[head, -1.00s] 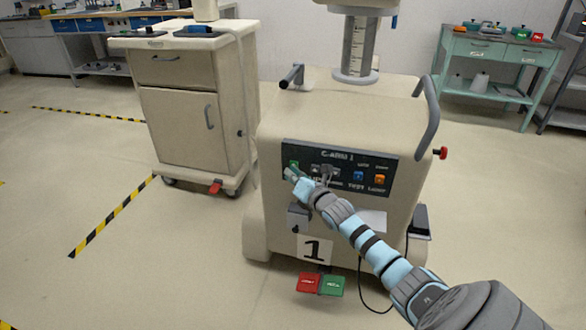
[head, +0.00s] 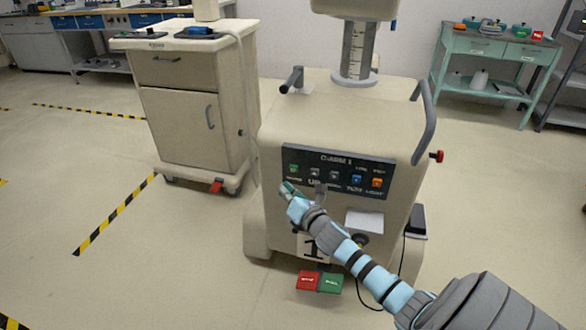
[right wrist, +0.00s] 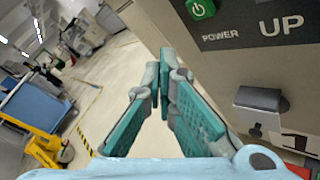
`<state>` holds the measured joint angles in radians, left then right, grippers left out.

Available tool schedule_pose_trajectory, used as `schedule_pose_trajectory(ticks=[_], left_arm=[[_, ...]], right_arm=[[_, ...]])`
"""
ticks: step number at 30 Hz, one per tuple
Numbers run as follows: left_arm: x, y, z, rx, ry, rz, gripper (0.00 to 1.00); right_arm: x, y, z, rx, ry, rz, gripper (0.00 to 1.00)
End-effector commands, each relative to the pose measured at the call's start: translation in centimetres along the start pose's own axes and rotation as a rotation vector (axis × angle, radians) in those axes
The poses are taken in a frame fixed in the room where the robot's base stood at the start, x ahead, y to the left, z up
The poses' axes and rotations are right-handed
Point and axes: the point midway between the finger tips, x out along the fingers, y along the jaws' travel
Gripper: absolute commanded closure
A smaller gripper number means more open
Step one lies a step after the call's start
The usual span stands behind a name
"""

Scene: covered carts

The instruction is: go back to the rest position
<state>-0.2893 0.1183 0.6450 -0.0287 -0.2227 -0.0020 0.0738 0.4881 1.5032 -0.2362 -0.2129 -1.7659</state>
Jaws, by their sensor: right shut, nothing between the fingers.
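My right gripper (head: 289,188) is shut and empty, in front of the left lower edge of the control panel (head: 338,170) on the beige machine marked C-ARM 1. In the right wrist view its teal fingers (right wrist: 164,75) come together at their tips, with nothing between them. The panel's green power button (right wrist: 201,8) shows above and to the right of the fingers there, apart from them. I cannot tell whether the fingertips touch the machine. My right arm reaches in from the lower right. My left gripper is out of view.
A beige drawer cart (head: 188,115) stands left of the machine. Red (head: 308,280) and green (head: 331,282) pedals lie at the machine's foot. A handle (head: 425,120) and a red knob (head: 437,156) stick out on its right. Floor at left is open. A teal table (head: 487,75) stands behind.

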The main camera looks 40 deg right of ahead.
Motion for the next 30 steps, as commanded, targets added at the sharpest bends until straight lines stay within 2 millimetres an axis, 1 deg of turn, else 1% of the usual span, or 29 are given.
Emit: schedule_pose_trajectory(ticks=[4,20,22,23,24,25,26,27,28,29,30], left_arm=[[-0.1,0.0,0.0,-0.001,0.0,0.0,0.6],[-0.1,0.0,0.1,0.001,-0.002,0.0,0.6],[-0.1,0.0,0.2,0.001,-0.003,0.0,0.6],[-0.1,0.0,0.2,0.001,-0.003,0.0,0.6],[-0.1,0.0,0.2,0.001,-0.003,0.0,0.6],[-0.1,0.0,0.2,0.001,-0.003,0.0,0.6],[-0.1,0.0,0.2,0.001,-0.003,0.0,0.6],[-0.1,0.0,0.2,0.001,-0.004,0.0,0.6],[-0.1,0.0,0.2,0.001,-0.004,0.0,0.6],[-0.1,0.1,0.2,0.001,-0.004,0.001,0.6],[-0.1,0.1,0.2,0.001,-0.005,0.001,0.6]], right_arm=[[-0.9,0.6,-0.6,0.002,-0.002,-0.001,1.0],[-0.9,0.6,-0.6,0.006,-0.002,-0.001,1.0],[-0.9,0.6,-0.6,0.084,-0.002,0.0,1.0],[-0.9,0.6,-0.6,0.152,-0.002,0.0,1.0],[-0.9,-0.1,-1.0,0.28,0.006,-0.015,1.0],[-0.8,-1.3,-1.7,0.404,0.015,-0.045,1.0],[-0.9,-3.1,-2.9,0.559,0.026,-0.093,1.0],[-1.5,-6.3,-5.7,0.782,0.037,-0.184,1.0],[-2.3,-8.6,-7.9,0.931,0.038,-0.257,1.0],[-3.4,-10.8,-10.3,1.068,0.033,-0.333,1.0],[-5.2,-13.7,-13.6,1.231,0.016,-0.437,1.0]])
